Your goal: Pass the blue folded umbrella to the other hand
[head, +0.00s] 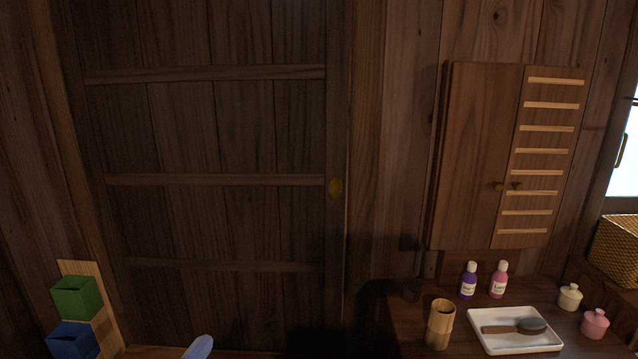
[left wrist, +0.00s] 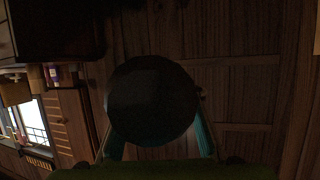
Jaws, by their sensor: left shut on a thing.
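A pale blue rounded end of the blue folded umbrella (head: 198,347) shows at the bottom edge of the head view, left of centre. The rest of it is below the picture. In the left wrist view, my left gripper (left wrist: 159,138) has its teal fingers on both sides of a dark round shape (left wrist: 152,98), seen end-on and in deep shadow. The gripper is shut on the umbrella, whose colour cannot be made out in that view. My right gripper is in neither view.
A counter at the lower right holds a bamboo cup (head: 440,324), purple (head: 468,282) and pink (head: 499,281) bottles, a white tray (head: 518,345) with a brush, and two small jars. Green (head: 77,297) and blue (head: 73,340) boxes stand at lower left. A wooden cabinet (head: 478,150) hangs above the counter.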

